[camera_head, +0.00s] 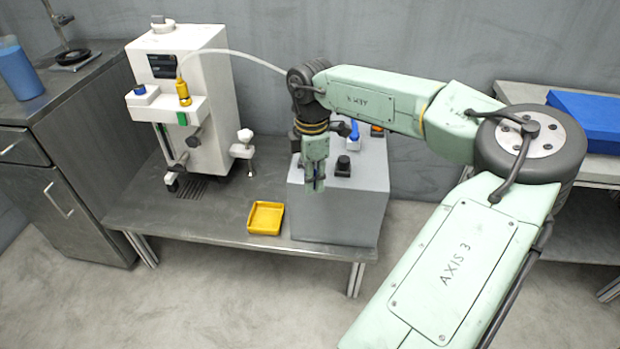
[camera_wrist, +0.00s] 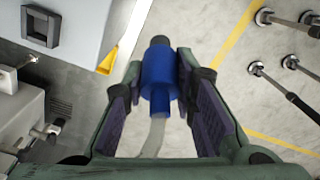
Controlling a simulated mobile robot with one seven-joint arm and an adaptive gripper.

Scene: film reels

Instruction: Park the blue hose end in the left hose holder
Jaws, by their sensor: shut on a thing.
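In the wrist view the blue hose end (camera_wrist: 158,75), a blue collar with a dark tip, sits between the fingers of my gripper (camera_wrist: 155,88), which is shut on it. A pale hose trails from its lower end. The white machine (camera_head: 205,70) stands to the left, with a ledge bearing a blue-ringed fitting (camera_head: 140,92) at left and a yellow hose fitting (camera_head: 183,92). I cannot tell for certain which part is the left hose holder.
A yellow tray (camera_head: 265,218) lies on the metal table (camera_head: 220,222) between machine and box. A pale hose (camera_head: 240,57) arches from the yellow fitting toward my wrist.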

